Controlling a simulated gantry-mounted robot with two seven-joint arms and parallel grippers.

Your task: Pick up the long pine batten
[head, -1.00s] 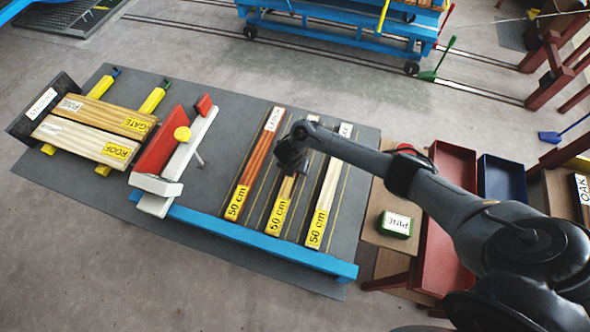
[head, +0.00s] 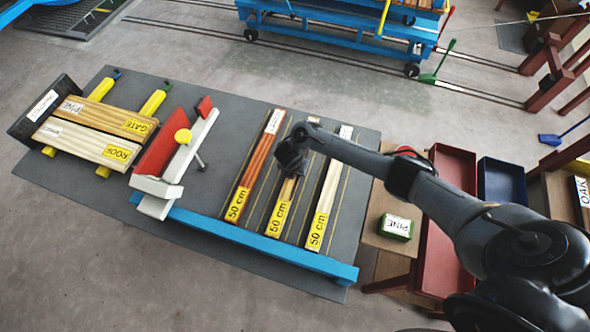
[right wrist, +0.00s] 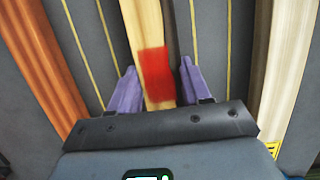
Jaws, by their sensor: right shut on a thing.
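Three long battens lie side by side on the grey table, each with a yellow "50 cm" tag at its near end. The left batten (head: 256,165) is reddish, the middle batten (head: 286,190) is pale yellow, and the right batten (head: 327,190) is whitish. My right gripper (head: 291,165) covers the far part of the middle batten, so any label there is hidden. In the right wrist view, the purple fingers of my right gripper (right wrist: 157,88) are shut on the middle batten (right wrist: 143,28), either side of its red mark. My left gripper is not in view.
A blue rail (head: 250,240) runs along the near table edge. A red and white clamp (head: 175,155) stands left of the battens. Further left, two labelled boards (head: 95,130) lie on yellow bars. A green PINE block (head: 396,226) and a red tray (head: 440,250) are at right.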

